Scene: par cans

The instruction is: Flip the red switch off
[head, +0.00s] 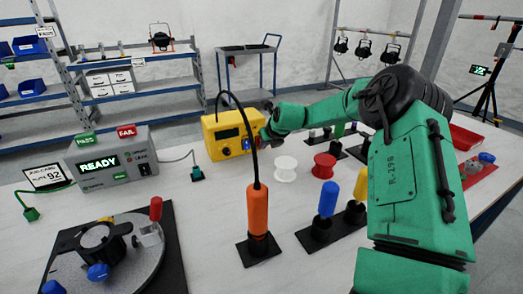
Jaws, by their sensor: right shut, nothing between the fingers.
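A yellow box (222,148) with a small dark display and a blue socket stands on the white table, behind the middle. A black cable runs from it to an orange-handled tool standing upright (258,212). My right gripper (266,134) is shut and empty at the right side of the yellow box's front. It covers part of that front, and I cannot tell whether it touches it. I cannot make out the red switch clearly; the gripper may hide it. My left gripper is not in view.
A grey tester (112,180) reading READY stands left, with green PASS and red FAIL blocks on top. A round fixture (128,235) sits front left. White (286,165) and red (324,165) spools and blue and yellow handled tools in black stands are near my right arm.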

